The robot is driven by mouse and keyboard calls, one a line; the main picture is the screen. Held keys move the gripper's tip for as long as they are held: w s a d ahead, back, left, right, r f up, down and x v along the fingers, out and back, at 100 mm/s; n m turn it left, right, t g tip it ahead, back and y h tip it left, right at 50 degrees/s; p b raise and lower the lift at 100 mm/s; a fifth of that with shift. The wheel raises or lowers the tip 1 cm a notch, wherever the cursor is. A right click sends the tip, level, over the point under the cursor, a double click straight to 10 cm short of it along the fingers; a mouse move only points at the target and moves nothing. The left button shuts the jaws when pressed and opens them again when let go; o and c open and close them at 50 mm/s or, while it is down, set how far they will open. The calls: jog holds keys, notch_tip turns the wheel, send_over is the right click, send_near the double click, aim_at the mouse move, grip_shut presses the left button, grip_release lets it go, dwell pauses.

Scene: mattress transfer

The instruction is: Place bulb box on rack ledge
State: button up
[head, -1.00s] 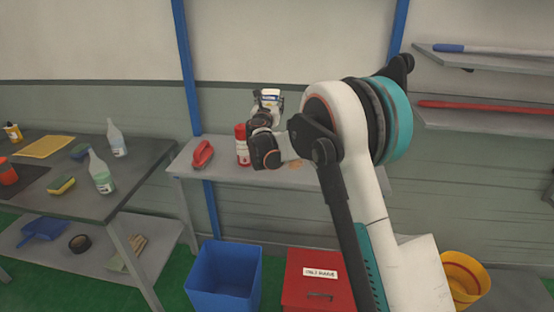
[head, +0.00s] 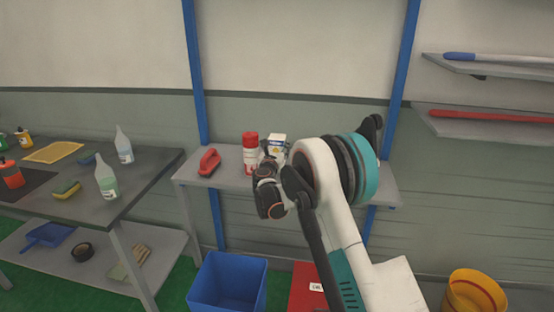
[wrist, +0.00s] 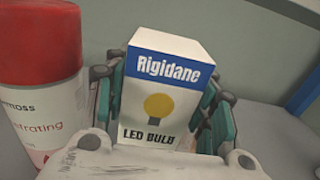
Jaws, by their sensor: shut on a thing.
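The bulb box (head: 277,142), white with a blue and yellow front, is upright at the grey rack ledge (head: 222,178), just right of a red-capped spray can. In the wrist view the box (wrist: 160,102) reads "Rigidane LED BULB". My gripper (wrist: 165,115) is shut on it, with teal finger pads at both sides. In the head view my gripper (head: 272,158) is partly hidden by its own wrist. The bottom of the box is hidden, so I cannot tell whether it touches the ledge.
The spray can (head: 250,153) stands close left of the box; it fills the left of the wrist view (wrist: 42,90). A red-handled brush (head: 209,162) lies farther left. Blue posts (head: 196,75) flank the ledge. A blue bin (head: 228,284) and red box (head: 306,290) stand below.

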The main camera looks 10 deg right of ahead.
jog(key=shift+f+b, duration=0.5)
jog(key=shift+f, duration=1.55)
jog(key=shift+f, duration=0.15)
jog(key=o, duration=1)
